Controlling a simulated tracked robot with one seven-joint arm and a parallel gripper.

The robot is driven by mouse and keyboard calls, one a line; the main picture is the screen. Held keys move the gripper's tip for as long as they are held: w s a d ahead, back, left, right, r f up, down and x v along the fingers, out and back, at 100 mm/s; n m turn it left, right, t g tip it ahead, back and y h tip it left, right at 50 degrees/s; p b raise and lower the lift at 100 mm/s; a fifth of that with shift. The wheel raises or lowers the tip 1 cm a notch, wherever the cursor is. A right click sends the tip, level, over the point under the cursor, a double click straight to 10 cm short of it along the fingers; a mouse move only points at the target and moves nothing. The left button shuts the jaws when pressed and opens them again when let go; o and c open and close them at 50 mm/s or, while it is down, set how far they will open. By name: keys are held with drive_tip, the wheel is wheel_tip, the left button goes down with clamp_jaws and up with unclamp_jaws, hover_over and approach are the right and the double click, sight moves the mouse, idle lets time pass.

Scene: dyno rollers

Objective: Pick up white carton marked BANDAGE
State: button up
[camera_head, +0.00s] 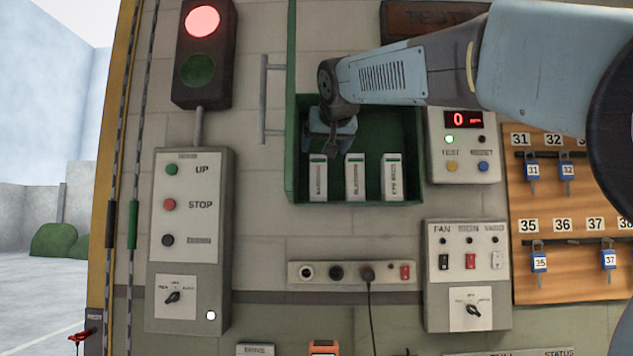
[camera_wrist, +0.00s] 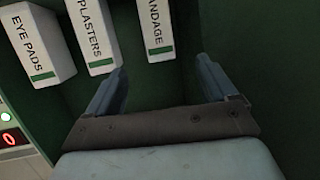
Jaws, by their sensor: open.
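The white carton marked BANDAGE (camera_head: 318,180) stands upright at the left of a row of three in the green cabinet. In the wrist view the carton (camera_wrist: 157,30) is at the top, its lettering partly cut off by the frame edge. My gripper (camera_wrist: 160,68) is open and empty. Its two blue fingers point toward the carton, whose green-banded end lies just beyond and between the fingertips, with no contact visible. In the head view my gripper (camera_head: 321,150) is just above the carton, and its fingertips are hard to make out.
The white PLASTERS carton (camera_wrist: 92,36) stands close beside the BANDAGE carton, near one finger. The EYE PADS carton (camera_wrist: 38,48) is farther along the row. The green cabinet (camera_head: 291,160) walls enclose them. A grey meter box (camera_head: 463,165) is right of the cabinet.

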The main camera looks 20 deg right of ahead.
sight(320, 161)
drive_tip(key=x, duration=0.6)
drive_tip(key=shift+w+f, duration=0.1)
drive_tip(key=shift+w, duration=0.1)
drive_tip(key=shift+r+x, duration=0.1)
drive_tip(key=shift+x, duration=1.2)
drive_tip(key=shift+r+x, duration=0.15)
drive_tip(key=shift+x, duration=1.2)
drive_tip(key=shift+d, duration=0.15)
drive_tip(key=c, duration=1.2)
